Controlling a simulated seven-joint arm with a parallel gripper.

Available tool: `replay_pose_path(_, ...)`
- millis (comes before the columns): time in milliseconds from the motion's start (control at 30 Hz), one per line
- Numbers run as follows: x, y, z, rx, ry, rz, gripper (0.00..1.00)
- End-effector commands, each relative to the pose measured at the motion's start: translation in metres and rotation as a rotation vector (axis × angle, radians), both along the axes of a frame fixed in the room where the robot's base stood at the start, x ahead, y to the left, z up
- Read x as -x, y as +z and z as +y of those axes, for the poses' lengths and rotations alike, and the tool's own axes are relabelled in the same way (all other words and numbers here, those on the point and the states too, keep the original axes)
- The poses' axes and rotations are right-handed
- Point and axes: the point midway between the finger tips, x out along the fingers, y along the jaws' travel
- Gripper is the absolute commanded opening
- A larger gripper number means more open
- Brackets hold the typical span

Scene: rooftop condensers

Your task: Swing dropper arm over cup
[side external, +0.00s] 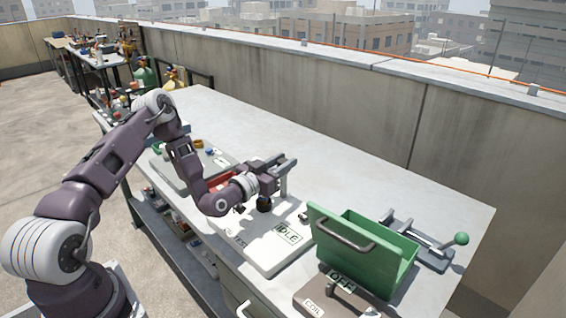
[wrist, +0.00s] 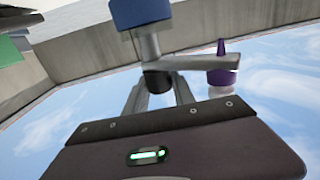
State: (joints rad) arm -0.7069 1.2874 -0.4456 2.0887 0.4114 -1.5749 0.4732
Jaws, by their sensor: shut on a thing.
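The dropper arm (wrist: 200,62) is a grey bar in the wrist view, which looks upside down with sky at the bottom. It runs from a grey post to a purple dropper (wrist: 222,65) with a narrow tip and a whitish end. My gripper (wrist: 158,90) is shut on a black knob (wrist: 157,80) at the bar's post end. In the side view my gripper (side external: 283,180) is over a white board labelled IDLE (side external: 258,248). A small dark object (side external: 264,203) sits below it; I cannot tell whether it is the cup.
A green open-topped box with a grey handle (side external: 365,250) stands right of the board. Behind it is a metal fixture with a green ball lever (side external: 460,239). A brown panel marked OFF (side external: 320,300) is at the front. The table's back (side external: 350,160) is clear, before a parapet wall.

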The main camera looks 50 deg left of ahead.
Motion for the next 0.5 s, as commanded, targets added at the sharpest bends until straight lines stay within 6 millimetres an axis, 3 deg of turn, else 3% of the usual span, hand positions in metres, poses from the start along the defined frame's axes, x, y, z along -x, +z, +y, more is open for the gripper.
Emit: replay_pose_path(500, -0.0007, 0.0008, -0.0028, 0.001, 0.462, -0.003, 0.0)
